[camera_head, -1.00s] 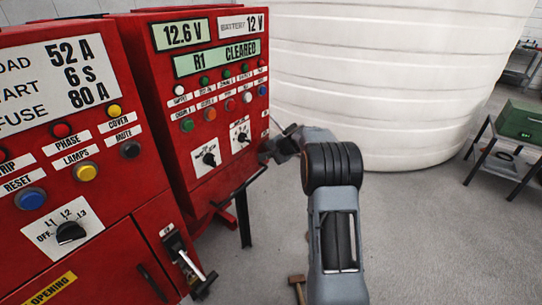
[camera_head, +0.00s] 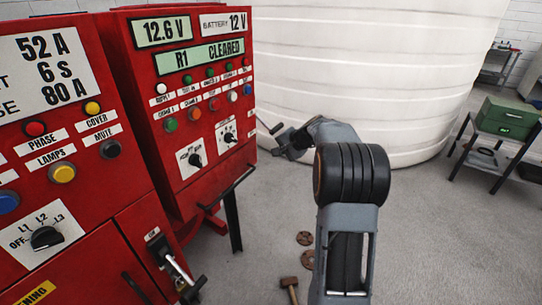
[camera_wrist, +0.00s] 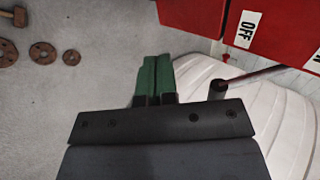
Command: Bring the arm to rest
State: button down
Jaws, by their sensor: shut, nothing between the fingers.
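My arm rises from the bottom of the head view and bends over at a black ribbed joint, with the forearm reaching away toward the red cabinet's right side. My gripper (camera_head: 280,150) is small and partly hidden there, just right of the cabinet (camera_head: 190,100). In the wrist view my gripper (camera_wrist: 157,76) shows two green fingers side by side, shut and empty. A dark rod handle (camera_wrist: 246,77) sticks out from the red cabinet (camera_wrist: 200,14), right of the fingers; they look apart from it.
A second red cabinet (camera_head: 70,140) stands at the left. A large white ribbed tank (camera_head: 370,70) fills the back. A green box (camera_head: 507,117) sits on a dark table (camera_head: 497,159) at right. A hammer (camera_head: 290,288) and rusty discs (camera_wrist: 42,53) lie on the grey floor.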

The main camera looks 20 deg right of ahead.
jog(key=s+a+f+n+g+h+p, duration=0.1)
jog(key=s+a+f+n+g, duration=0.2)
jog(key=s, duration=0.6)
jog(key=s+a+r+n+h+p, duration=0.1)
jog(key=s+a+r+n+p, duration=0.2)
jog(key=s, duration=0.3)
jog(key=s+a+r+n+g+h+p, duration=0.1)
jog(key=s+a+r+n+p, duration=0.2)
jog(key=s+a+r, duration=0.2)
jog(key=s+a+r+n+h+p, duration=0.2)
jog(key=s+a, duration=0.4)
jog(key=s, duration=0.3)
jog(key=shift+r+n+p, duration=0.4)
jog(key=shift+r+p, duration=0.45)
jog(key=shift+r, duration=0.1)
jog(key=shift+s, duration=0.15)
